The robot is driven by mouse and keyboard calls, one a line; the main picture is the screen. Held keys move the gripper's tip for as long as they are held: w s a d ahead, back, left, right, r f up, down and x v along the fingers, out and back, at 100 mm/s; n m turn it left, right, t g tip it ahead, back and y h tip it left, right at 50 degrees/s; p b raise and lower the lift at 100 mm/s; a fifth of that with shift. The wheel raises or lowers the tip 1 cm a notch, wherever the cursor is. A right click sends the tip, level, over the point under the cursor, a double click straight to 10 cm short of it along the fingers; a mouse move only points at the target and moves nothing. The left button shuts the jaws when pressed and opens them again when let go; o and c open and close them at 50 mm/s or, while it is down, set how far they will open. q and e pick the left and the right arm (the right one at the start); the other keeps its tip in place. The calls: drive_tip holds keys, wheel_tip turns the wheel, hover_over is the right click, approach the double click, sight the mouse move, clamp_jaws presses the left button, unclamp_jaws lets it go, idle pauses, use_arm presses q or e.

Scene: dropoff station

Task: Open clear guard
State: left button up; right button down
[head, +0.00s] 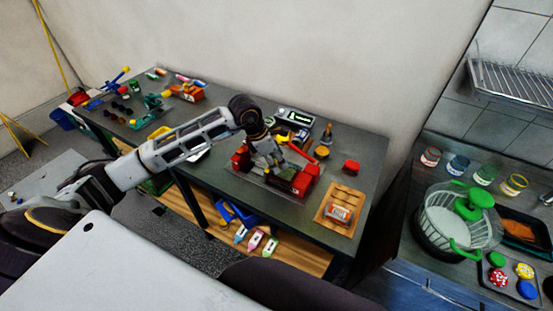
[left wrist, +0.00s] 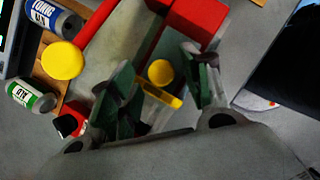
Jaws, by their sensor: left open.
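A red-framed station (head: 302,181) stands on the dark workbench in the head view. In the left wrist view its red blocks (left wrist: 197,18) flank a pale, see-through-looking panel (left wrist: 125,40), which seems to be the clear guard; its exact edges and angle are hard to tell. A yellow bar (left wrist: 160,95) and a round yellow knob (left wrist: 160,72) show between my fingers. My left gripper (head: 275,160) is over the station, and its green-padded fingers (left wrist: 165,85) are spread on either side of the bar. I cannot tell whether they touch it. My right gripper is out of view.
A wooden board (head: 330,196) lies right of the station. A red block (head: 351,167) is behind the board. Cans (left wrist: 57,18) and a yellow disc (left wrist: 62,60) are close by in the left wrist view. Tools and coloured parts crowd the bench's far left.

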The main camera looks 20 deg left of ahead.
use_arm(q)
drive_tip(key=shift+r, duration=0.15)
drive_tip(key=v, duration=1.1)
drive_tip(key=shift+s+r, duration=0.2)
drive_tip(key=shift+r, duration=0.1)
drive_tip(key=shift+a, duration=0.1)
